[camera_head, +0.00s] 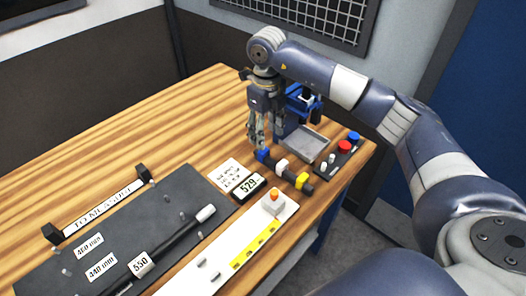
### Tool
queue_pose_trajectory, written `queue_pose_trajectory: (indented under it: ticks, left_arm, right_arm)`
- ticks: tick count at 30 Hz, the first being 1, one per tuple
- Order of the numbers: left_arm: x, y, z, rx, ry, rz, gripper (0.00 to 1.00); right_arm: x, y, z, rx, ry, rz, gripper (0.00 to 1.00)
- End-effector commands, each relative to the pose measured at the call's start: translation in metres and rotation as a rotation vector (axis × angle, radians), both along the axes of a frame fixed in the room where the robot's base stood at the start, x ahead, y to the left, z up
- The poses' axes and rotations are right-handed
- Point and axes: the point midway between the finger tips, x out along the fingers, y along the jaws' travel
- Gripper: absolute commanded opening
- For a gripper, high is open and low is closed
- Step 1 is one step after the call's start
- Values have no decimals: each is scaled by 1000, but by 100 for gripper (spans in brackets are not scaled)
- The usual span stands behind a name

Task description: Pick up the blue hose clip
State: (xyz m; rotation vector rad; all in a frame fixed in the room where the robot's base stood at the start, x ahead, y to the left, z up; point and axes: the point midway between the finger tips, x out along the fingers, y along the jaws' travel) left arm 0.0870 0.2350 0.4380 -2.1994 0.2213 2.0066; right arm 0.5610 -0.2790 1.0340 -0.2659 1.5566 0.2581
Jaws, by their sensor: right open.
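The blue hose clip (262,155) is a small blue piece at the far left end of a short dark bar, on the wooden table near its right edge. A white piece (282,164) and a yellow piece (303,181) sit further along the same bar. My right gripper (261,145) points down just above the blue clip, its fingers open and apart. I cannot tell whether the fingertips touch the clip. My left gripper is not in view.
A small blue machine with a grey tray (308,144) stands just right of my gripper. Beside it is a dark box with red and blue buttons (344,145). A display reading 529 (249,187), a card (231,174) and a dark measuring board (177,190) lie left. The table's far left is clear.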

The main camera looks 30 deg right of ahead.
Motion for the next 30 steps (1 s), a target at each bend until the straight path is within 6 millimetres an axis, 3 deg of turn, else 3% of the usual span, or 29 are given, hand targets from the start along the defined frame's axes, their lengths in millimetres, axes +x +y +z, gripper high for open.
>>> queue_pose_trajectory:
  ticks: [11,18,27,30]
  left_arm:
    - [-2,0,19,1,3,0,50]
    - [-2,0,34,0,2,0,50]
    - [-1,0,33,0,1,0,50]
    - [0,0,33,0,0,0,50]
  right_arm:
    - [1,3,-37,3,4,1,50]
    - [5,5,-72,4,1,1,50]
    - [5,5,-80,4,-2,2,50]
    - [5,5,-79,4,-2,2,34]
